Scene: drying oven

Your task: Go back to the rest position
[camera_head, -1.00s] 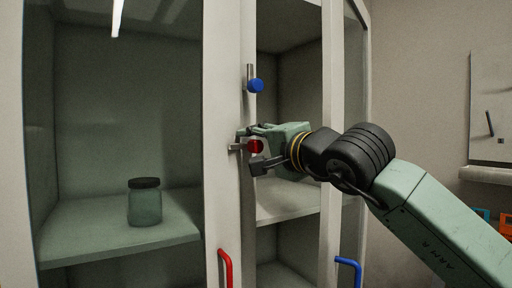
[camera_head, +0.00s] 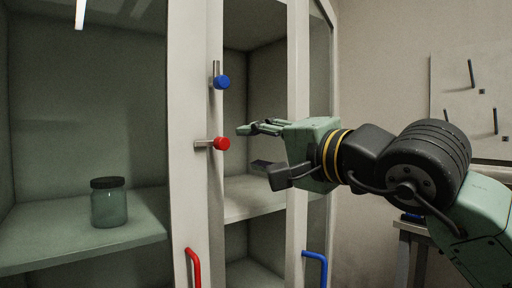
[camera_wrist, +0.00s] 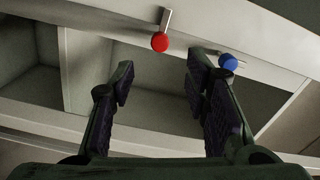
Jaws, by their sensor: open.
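My gripper (camera_head: 262,152) is open and empty in front of the cabinet, to the right of the red knob (camera_head: 221,143) and apart from it. The red knob sits on a horizontal metal latch. The blue knob (camera_head: 222,82) sits above it on a vertical metal latch. In the wrist view, my gripper's two fingers (camera_wrist: 160,95) are spread wide with nothing between them. The red knob (camera_wrist: 160,42) shows beyond the fingers, and the blue knob (camera_wrist: 229,62) shows near the right fingertip.
The cabinet has a red handle (camera_head: 193,270) and a blue handle (camera_head: 317,268) on its doors. A dark-lidded jar (camera_head: 109,204) stands on the left shelf (camera_head: 60,243) behind glass. A board (camera_head: 465,95) hangs on the right wall, with a small table (camera_head: 412,232) below.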

